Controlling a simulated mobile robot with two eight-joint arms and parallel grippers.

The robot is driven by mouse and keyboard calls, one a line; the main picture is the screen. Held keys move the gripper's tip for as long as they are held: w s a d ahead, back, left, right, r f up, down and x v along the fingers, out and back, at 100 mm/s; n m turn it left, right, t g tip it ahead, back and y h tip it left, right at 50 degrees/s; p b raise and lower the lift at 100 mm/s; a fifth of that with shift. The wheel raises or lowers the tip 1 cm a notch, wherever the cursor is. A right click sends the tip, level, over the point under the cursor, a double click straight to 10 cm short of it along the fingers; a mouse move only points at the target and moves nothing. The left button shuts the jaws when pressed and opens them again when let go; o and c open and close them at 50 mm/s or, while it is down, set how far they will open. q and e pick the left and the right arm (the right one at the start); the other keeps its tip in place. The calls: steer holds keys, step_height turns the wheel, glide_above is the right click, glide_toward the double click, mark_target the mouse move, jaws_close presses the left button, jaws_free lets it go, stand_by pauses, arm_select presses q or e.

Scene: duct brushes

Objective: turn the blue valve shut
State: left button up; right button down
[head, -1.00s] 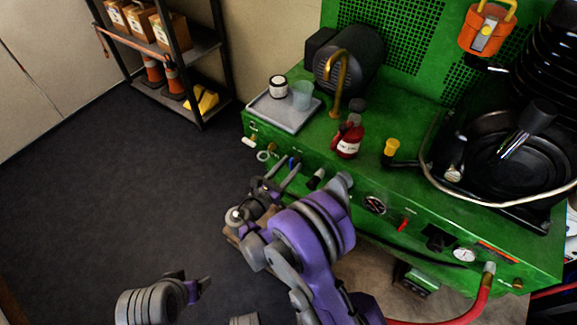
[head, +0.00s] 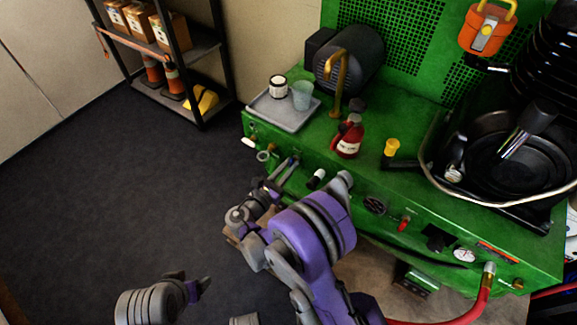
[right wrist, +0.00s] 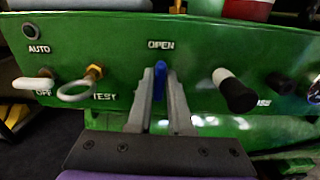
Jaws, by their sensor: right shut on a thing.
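The blue valve (right wrist: 160,80) is a small blue lever on the front of the green machine, pointing up at the word OPEN in the right wrist view. My right gripper (right wrist: 160,98) is shut on it, with a grey finger on each side. In the head view my right gripper (head: 287,168) reaches the machine's front panel, and its fingers hide the blue lever. My left gripper (head: 192,283) is low at the left, away from the machine, and I cannot tell whether it is open.
A white-tipped lever (right wrist: 35,84) and a ring handle (right wrist: 78,92) are left of the valve, and a black-and-white knob (right wrist: 234,90) is right of it. A grey tray (head: 285,112) with two cups and a red bottle (head: 349,140) stand on the green machine (head: 395,105). The floor at left is clear.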

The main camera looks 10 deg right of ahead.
steer(key=shift+s+d+f+m+b, duration=0.1)
steer(key=shift+m+b, duration=0.3)
steer(key=shift+m, duration=2.5)
steer(key=shift+s+d+f+m+b, duration=0.1)
steer(key=shift+m+b, duration=0.25)
steer(key=shift+m, duration=2.55)
steer(key=shift+f+m+b, duration=0.1)
steer(key=shift+m+b, duration=0.3)
steer(key=shift+m, duration=2.5)
steer(key=c, duration=0.9)
jaws_free()
steer(key=shift+o, duration=0.2)
steer(key=v, duration=1.1)
steer(key=shift+p, duration=0.45)
